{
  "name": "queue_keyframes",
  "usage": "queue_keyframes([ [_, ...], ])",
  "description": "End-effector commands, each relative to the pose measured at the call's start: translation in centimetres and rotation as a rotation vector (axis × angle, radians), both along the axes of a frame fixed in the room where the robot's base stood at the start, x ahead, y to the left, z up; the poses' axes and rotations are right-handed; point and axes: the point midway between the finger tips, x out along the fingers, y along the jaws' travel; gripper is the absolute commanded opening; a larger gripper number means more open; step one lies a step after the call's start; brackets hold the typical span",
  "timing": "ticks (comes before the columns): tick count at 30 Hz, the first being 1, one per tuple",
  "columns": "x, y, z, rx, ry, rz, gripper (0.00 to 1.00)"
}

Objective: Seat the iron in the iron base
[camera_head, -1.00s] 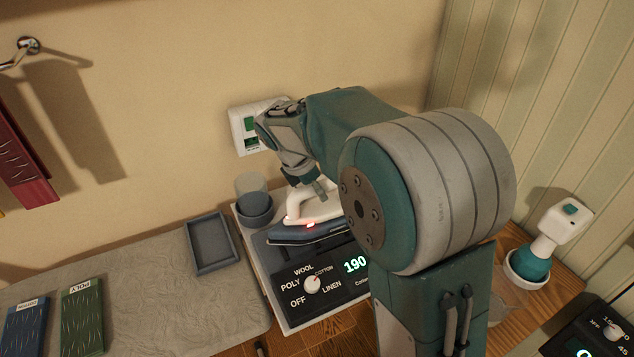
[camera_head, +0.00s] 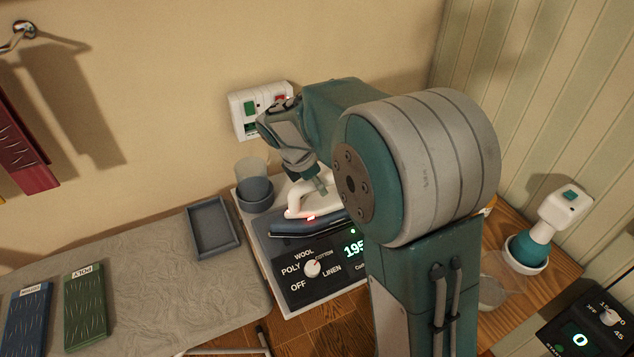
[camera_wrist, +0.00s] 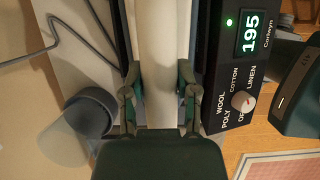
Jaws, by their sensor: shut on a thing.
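The iron (camera_head: 300,201) has a cream handle, a dark blue body and a small red light. It sits over the iron base (camera_head: 277,257), a pale unit with a dark top, a dial and a green readout of 195. My gripper (camera_head: 321,187) is shut on the iron's handle, which shows between the fingers in the wrist view (camera_wrist: 162,60). In the wrist view the base's control panel (camera_wrist: 238,75) lies just right of the iron. My arm hides the iron's right part. I cannot tell whether the iron's sole touches the base.
A grey cup (camera_head: 257,194) stands at the base's back left corner. An empty grey tray (camera_head: 212,228) lies on the ironing surface to the left. A wall switch box (camera_head: 250,107) is behind my gripper. A white and teal steamer (camera_head: 541,230) stands at the right.

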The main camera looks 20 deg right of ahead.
Motion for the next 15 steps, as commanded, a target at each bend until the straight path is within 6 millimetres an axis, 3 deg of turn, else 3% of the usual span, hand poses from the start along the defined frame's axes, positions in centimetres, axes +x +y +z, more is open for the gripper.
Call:
queue_keyframes([
  [10, 0.07, -0.01, 0.05, 0.000, -0.003, 0.000, 0.00],
  [11, 0.07, -0.01, 0.05, 0.000, -0.003, 0.000, 0.48],
  [12, 0.06, 0.00, 0.05, 0.000, -0.003, 0.000, 0.66],
  [13, 0.06, -0.01, 0.03, 0.000, -0.003, 0.000, 0.80],
  [15, 0.06, -0.01, 0.00, -0.001, -0.002, 0.000, 0.80],
])
